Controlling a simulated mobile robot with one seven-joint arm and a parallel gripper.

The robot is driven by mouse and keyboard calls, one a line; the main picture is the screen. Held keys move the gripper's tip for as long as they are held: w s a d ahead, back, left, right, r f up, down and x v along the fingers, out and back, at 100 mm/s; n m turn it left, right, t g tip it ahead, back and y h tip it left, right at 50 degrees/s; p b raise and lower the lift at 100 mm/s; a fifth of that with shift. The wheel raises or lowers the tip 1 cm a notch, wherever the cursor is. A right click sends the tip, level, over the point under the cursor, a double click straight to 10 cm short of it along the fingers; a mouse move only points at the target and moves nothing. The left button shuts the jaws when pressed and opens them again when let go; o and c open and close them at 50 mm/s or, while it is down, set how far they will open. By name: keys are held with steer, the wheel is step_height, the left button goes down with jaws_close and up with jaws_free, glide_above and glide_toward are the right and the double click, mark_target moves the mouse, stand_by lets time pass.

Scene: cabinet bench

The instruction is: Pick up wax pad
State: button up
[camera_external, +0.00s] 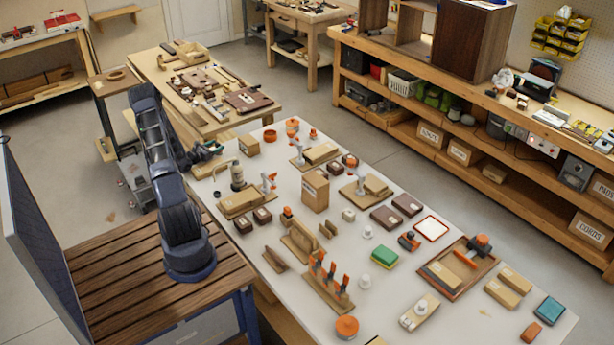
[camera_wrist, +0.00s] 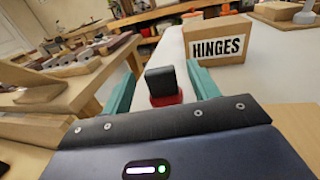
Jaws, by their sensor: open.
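I cannot tell for certain which thing is the wax pad. Pad-like candidates on the white bench are a green block with a yellow lower part (camera_external: 384,257), a red-rimmed white pad (camera_external: 431,229), a teal block (camera_external: 549,309) and an orange block (camera_external: 530,332). My gripper (camera_external: 212,149) is over the far left end of the bench, well away from all of them. In the wrist view its teal fingers (camera_wrist: 162,82) are spread apart. A black block on a red base (camera_wrist: 164,84) appears between them; I cannot tell whether it is beyond them.
A HINGES box (camera_wrist: 214,40) stands ahead right in the wrist view. On the white bench (camera_external: 400,315) are a tall cardboard box (camera_external: 315,190), a rack of orange-handled tools (camera_external: 330,278) and a wooden tray (camera_external: 458,268). A second wooden table (camera_external: 200,90) stands beyond my gripper.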

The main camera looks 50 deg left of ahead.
steer(key=shift+w, duration=0.2)
steer(key=shift+c, duration=0.2)
steer(key=c, duration=1)
steer(key=shift+c, duration=0.2)
